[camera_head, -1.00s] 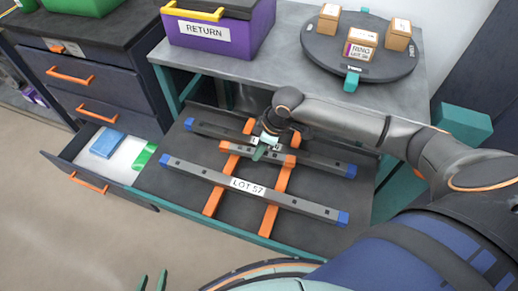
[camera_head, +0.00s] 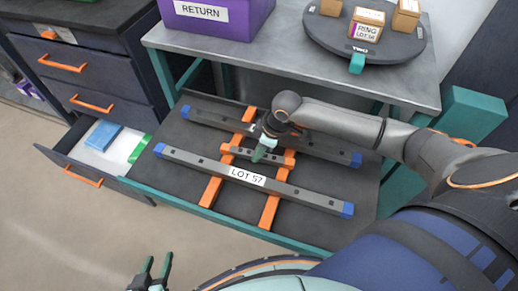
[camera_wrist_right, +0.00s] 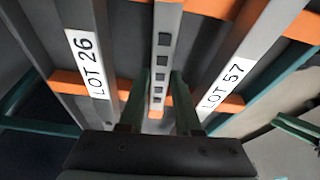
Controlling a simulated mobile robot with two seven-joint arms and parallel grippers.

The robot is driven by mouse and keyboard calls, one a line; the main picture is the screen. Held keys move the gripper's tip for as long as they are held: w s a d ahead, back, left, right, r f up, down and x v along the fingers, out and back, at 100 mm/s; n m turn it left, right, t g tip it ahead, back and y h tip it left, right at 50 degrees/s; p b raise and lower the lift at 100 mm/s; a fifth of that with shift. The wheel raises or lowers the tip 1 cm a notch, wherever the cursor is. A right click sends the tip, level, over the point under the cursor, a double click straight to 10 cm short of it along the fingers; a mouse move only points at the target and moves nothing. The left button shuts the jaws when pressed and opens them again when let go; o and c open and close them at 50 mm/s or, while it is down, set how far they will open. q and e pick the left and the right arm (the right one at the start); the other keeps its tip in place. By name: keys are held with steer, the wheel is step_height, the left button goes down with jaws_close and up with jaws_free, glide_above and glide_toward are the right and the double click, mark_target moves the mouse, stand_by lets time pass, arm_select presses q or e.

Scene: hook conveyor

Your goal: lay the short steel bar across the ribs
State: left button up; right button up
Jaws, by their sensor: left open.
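The short steel bar (camera_head: 273,156), grey with orange ends, lies between two longer bars and spans the two orange ribs (camera_head: 212,188). In the right wrist view the short bar (camera_wrist_right: 163,50) shows square holes along its top and runs between my fingers. My right gripper (camera_head: 262,152) is over the bar's middle. Its fingers (camera_wrist_right: 158,108) stand on either side of the bar with gaps, so it is open. Whether the bar touches both ribs is hard to tell. My left gripper (camera_head: 157,270) is open and empty at the bottom, in front of the tray.
The LOT 57 bar (camera_head: 195,163) and the LOT 26 bar (camera_head: 325,152), both blue-ended, flank the short bar closely. A purple RETURN bin (camera_head: 235,22) and a turntable (camera_head: 395,60) with boxes stand on the bench behind. An open drawer (camera_head: 75,160) is at left.

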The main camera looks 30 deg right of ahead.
steer(key=o, duration=0.5)
steer(key=shift+c, duration=0.2)
arm_select(q)
steer(key=a+p, duration=0.1)
steer(key=r+p, duration=0.1)
steer(key=shift+s+a+r+p, duration=0.1)
steer(key=shift+s+a+p, duration=0.25)
steer(key=shift+p, duration=0.05)
arm_select(e)
steer(key=v, duration=1.2)
steer(key=shift+r, duration=0.25)
